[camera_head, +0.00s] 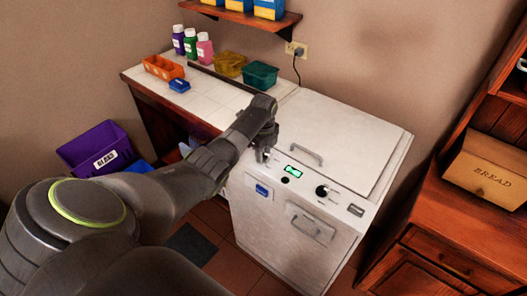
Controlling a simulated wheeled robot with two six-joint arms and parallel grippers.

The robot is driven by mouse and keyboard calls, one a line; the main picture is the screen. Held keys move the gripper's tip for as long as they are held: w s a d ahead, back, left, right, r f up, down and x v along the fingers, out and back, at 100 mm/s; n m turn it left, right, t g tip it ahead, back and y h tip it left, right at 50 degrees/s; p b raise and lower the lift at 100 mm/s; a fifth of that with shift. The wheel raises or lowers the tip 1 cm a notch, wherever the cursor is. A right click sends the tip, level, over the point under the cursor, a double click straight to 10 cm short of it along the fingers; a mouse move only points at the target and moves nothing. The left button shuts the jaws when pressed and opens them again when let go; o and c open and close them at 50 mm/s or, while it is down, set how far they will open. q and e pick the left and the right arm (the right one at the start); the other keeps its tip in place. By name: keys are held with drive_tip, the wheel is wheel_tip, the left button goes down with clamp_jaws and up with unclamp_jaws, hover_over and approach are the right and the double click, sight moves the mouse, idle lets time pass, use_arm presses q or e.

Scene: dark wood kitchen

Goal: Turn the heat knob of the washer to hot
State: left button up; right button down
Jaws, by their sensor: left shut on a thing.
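The white washer (270,225) stands in the middle of the view, with a lidded top and a sloping control panel along its front edge. My left arm reaches in from the lower left. My left gripper (263,155) points down at the left end of the panel and is shut on a knob there, which the fingers mostly hide. Its setting cannot be read. A black-and-white knob (322,191) sits further right on the panel, right of a green lit display (293,171). No heat label is legible. My right gripper is not in view.
A tiled counter (205,95) with bottles (190,43), an orange basket (164,67) and a green bin (260,75) adjoins the washer's left. A purple bin (95,148) stands lower left. A wooden cabinet (450,220) with a bread box (490,168) is right.

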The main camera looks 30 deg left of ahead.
use_arm(q)
drive_tip(key=m, duration=0.4)
drive_tip(key=shift+w+m, duration=0.1)
drive_tip(key=shift+m, duration=0.2)
drive_tip(key=m, duration=0.4)
drive_tip(key=shift+m, duration=0.4)
drive_tip(key=o, duration=1)
drive_tip(key=shift+c, duration=0.2)
wheel_tip(320, 180, up, 18)
drive_tip(key=shift+f+p, duration=0.2)
drive_tip(key=shift+p, duration=0.1)
